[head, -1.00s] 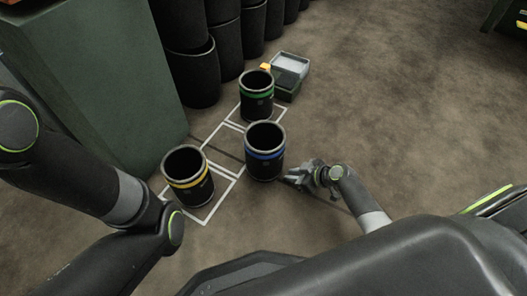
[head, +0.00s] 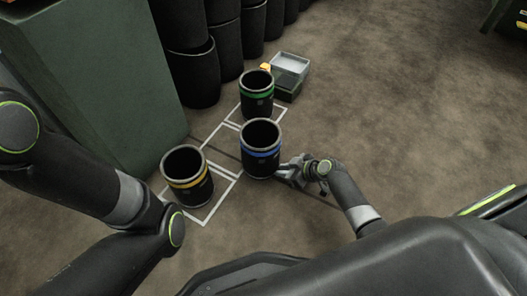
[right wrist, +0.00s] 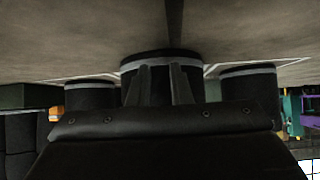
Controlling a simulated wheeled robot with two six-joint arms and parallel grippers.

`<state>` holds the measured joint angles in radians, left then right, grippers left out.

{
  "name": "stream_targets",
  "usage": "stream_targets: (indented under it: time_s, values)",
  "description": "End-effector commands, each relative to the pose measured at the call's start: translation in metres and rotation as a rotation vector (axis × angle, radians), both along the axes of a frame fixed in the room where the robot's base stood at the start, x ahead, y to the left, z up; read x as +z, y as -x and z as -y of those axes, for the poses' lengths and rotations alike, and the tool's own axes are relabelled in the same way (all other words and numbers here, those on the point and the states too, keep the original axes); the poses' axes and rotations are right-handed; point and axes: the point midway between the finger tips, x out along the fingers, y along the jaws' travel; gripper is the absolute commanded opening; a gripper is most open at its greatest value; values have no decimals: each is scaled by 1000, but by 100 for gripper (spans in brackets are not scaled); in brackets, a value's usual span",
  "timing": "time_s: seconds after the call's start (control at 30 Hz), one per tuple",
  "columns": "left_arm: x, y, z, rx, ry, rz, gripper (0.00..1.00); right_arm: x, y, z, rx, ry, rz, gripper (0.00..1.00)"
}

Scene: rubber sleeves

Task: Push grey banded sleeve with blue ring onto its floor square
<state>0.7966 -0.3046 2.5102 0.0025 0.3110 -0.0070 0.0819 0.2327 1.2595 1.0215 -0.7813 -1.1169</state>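The dark grey sleeve with a blue ring (head: 261,154) stands upright at the centre of the head view. It overlaps the right part of the white-outlined middle floor square (head: 223,137), and its base hides some of the outline. My right gripper (head: 283,172) is low by the floor, at the sleeve's lower right side, touching or nearly touching it. In the right wrist view, two spread fingers (right wrist: 161,85) stand in front of a sleeve (right wrist: 160,62), with nothing gripped between them. My left arm shows at left, but its gripper is out of view.
A yellow-ringed sleeve (head: 187,175) stands in front left and a green-ringed sleeve (head: 256,94) behind, both upright. A green block (head: 95,85) is at left, dark bins (head: 193,75) behind, a small box (head: 289,75) back right. The floor at right is clear.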

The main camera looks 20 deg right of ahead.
Motion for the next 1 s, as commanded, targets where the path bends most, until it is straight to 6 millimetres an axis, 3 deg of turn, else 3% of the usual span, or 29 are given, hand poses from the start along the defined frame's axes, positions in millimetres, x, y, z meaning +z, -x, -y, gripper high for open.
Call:
stream_targets:
  time_s: [1.0]
  values:
    - [-8, -1, 0, -15, 10, -6, 36, 1, -34, -26, 1, -1, 3, 18]
